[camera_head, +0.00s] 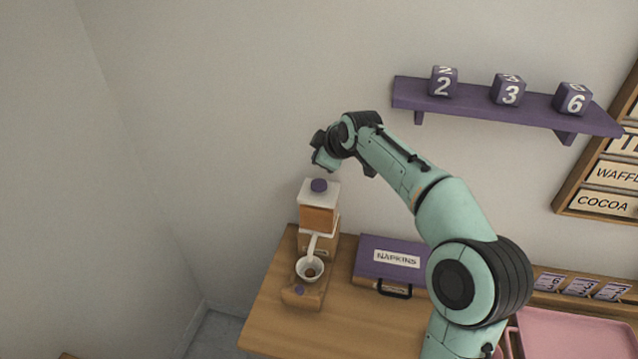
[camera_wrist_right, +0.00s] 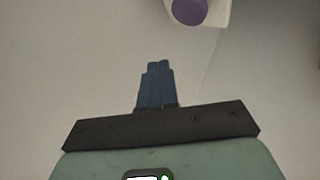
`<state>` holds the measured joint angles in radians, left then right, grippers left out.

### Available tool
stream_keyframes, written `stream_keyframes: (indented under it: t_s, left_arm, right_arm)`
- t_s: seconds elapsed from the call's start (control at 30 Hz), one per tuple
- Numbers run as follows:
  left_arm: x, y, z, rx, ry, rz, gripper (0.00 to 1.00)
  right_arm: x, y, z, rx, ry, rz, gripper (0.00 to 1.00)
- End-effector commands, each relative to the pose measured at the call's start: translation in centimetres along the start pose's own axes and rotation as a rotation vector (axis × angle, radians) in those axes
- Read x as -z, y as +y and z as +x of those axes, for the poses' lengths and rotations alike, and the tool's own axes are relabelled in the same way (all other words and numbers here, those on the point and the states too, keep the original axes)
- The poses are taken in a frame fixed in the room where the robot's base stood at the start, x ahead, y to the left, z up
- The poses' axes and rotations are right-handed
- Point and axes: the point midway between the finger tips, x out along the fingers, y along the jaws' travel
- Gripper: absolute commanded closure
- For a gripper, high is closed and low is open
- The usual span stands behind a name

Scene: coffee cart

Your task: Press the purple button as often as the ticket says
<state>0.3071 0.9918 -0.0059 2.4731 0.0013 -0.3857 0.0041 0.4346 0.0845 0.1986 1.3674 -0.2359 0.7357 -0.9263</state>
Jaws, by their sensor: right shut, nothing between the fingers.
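A dispenser with a white top, an orange-brown body (camera_head: 319,218) and a wooden base stands at the table's left back. A round purple knob (camera_head: 319,185) sits on its top. The wrist view shows the purple knob (camera_wrist_right: 190,10) beyond the fingertips. Several small printed cards (camera_head: 580,286) stand at the right; I cannot tell which is the ticket. My left gripper is out of view.
A purple napkin box (camera_head: 393,252) lies right of the dispenser on the wooden table (camera_head: 270,329). A pink tray (camera_head: 575,335) is at the lower right. A purple shelf (camera_head: 470,104) holds cubes marked 2, 3 and 6. A menu board hangs far right.

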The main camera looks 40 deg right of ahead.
Motion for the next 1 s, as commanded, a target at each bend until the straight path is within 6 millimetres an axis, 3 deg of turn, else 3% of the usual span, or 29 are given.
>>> stream_keyframes:
  t_s: [0.67,1.0]
  left_arm:
    - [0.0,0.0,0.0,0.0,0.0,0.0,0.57]
    - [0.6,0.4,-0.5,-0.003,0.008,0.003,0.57]
  right_arm:
    - [0.1,0.0,0.0,0.0,0.0,0.0,1.0]
    - [2.0,1.7,-2.4,-0.001,0.004,-0.001,1.0]
